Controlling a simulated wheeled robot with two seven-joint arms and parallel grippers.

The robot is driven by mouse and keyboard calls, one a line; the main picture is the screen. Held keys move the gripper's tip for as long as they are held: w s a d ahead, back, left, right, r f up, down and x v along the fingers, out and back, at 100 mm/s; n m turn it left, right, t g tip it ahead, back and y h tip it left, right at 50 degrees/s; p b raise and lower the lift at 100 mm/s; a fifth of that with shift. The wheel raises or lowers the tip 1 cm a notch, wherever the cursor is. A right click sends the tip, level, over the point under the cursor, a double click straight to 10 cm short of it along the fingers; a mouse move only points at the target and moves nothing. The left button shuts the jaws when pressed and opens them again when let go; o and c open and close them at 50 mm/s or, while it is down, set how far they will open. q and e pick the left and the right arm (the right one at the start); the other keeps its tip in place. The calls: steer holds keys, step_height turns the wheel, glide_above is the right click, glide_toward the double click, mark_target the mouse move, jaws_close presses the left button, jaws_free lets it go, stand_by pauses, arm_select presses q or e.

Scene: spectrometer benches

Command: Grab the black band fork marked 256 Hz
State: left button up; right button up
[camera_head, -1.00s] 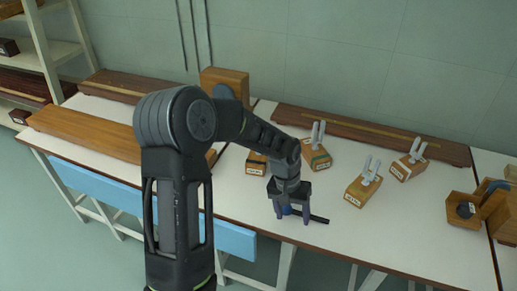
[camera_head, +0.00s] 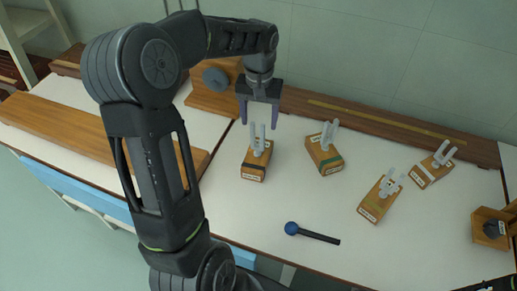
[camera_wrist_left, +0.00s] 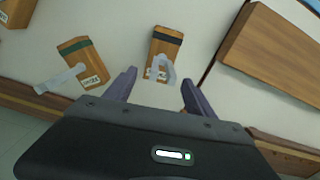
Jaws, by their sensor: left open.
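The black band fork (camera_head: 256,160) is a pale two-pronged fork upright on a wooden box with a dark band and a white label. It stands left of the other forks on the white bench. In the left wrist view the black band fork (camera_wrist_left: 165,47) is upper centre, its prongs showing between my fingers. The label is too small to read. My left gripper (camera_head: 259,122) is open and empty, fingers pointing down near the prong tops. It also shows in the left wrist view (camera_wrist_left: 159,78). I cannot tell whether it touches the prongs. My right gripper is out of view.
A green band fork (camera_head: 325,157) stands just right, with two more forks (camera_head: 380,200) (camera_head: 432,168) beyond. A blue-headed mallet (camera_head: 311,234) lies near the front. A wooden block (camera_head: 212,98) stands behind left; a long wooden box (camera_head: 385,125) runs along the back.

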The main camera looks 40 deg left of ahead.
mark_target(259, 147)
arm_select(q)
steer(key=shift+r, duration=0.1)
steer(key=shift+f, duration=1.35)
steer(key=shift+f, duration=0.1)
step_height(259, 147, down, 5)
steer(key=shift+s+f+p, duration=0.1)
steer(key=shift+s+p, duration=0.05)
steer(key=shift+p, duration=0.6)
steer(key=shift+c, duration=0.4)
steer(key=shift+d, duration=0.1)
jaws_close()
